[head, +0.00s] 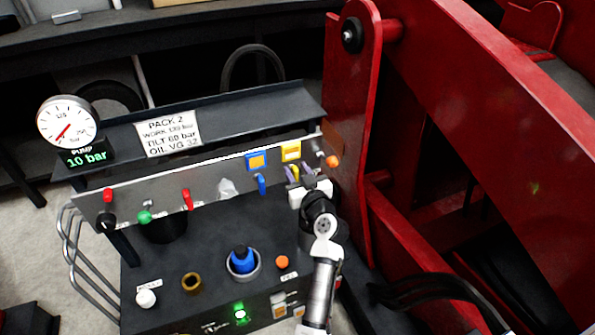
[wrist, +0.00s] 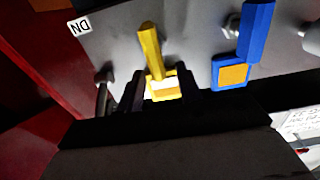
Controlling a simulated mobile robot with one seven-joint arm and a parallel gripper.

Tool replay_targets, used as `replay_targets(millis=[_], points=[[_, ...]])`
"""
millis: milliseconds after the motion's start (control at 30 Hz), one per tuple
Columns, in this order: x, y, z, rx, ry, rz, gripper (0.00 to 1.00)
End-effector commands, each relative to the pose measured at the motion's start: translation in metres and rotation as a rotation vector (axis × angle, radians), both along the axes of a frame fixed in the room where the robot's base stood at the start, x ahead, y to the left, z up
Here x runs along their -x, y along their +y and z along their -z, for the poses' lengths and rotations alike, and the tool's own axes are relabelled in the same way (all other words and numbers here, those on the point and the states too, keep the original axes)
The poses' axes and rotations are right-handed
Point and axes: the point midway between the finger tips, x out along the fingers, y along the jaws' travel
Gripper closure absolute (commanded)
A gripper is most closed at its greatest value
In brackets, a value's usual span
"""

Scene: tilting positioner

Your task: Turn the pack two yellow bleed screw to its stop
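The yellow bleed screw (wrist: 151,50) shows in the wrist view as a slim yellow bar on the grey panel, with a yellow-framed plate (wrist: 164,88) at its lower end. In the head view the yellow screw (head: 292,174) sits below the yellow plate (head: 291,151), near the right end of the panel, partly hidden by my gripper (head: 302,174). My gripper is at the panel, close to the screw. In the wrist view its two dark fingers (wrist: 160,92) stand apart, with the plate showing between them. I cannot tell whether they touch the screw.
A blue screw (head: 262,184) and blue plate (head: 257,161) are left of the yellow one in the head view. An orange knob (head: 332,161) is close right. The gauge display (head: 86,156) reads 10 bar. A red steel frame (head: 352,130) stands right of the panel.

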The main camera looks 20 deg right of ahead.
Motion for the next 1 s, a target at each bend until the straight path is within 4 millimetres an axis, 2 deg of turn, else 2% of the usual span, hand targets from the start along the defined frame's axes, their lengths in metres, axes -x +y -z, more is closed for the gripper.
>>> replay_targets(millis=[133,400,767,1000], points=[[0.0001,0.0,0.0,0.0,0.0,0.0,0.67],[0.0004,0.0,-0.0001,0.0,0.0,0.0,1.0],[0.0004,-0.0014,0.0004,-0.039,0.001,0.0,1.0],[-0.0001,-0.0052,0.0012,-0.176,0.006,-0.001,1.0]])
